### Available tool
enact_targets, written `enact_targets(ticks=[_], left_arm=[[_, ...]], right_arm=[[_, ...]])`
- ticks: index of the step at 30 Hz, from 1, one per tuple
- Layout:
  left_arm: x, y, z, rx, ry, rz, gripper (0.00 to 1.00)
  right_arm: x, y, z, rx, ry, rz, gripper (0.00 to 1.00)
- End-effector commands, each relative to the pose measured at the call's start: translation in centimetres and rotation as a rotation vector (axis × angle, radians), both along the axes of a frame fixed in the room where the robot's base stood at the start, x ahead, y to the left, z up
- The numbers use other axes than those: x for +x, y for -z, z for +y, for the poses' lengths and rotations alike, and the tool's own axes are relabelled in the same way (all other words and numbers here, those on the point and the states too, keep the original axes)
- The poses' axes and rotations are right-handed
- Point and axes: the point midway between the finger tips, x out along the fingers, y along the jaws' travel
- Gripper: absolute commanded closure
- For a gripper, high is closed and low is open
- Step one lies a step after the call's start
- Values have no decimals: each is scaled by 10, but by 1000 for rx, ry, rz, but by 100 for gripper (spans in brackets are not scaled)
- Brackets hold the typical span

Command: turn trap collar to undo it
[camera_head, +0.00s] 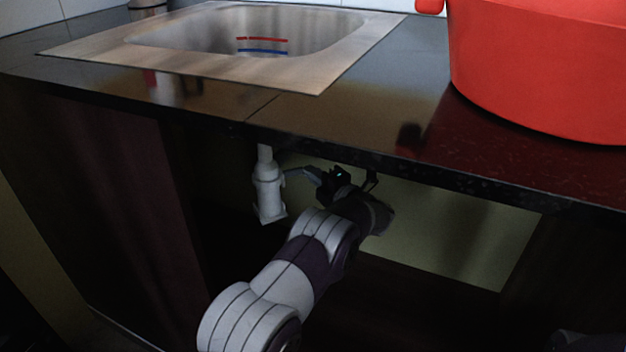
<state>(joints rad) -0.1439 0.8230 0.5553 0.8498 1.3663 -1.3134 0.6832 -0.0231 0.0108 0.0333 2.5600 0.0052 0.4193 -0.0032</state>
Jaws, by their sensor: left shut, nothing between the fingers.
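The white trap (270,203) hangs under the counter below the sink, on a thin pale pipe. Its collar (266,173) is the wider band near its top. My left gripper (289,171) is under the counter, just right of the collar, with its fingers pointing left toward it. The fingers are shut and empty. The tips are at or very near the collar's right side; I cannot tell whether they touch. My right gripper is not in view.
The dark counter edge (390,164) runs just above my left gripper. The steel sink (200,66) is set into the counter, and a large red pot (540,65) stands at right. The cabinet is open and dark below, with a pale back panel (455,235).

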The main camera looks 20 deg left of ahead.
Motion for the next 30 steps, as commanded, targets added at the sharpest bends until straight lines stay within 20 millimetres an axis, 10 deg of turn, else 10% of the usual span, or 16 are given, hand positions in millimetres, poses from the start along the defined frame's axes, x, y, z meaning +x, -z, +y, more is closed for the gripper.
enact_targets(ticks=[23,30], left_arm=[[8,0,4,0,1,-1,100],[-7,-7,-28,1,5,2,100]], right_arm=[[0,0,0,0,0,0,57],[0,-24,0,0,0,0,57]])
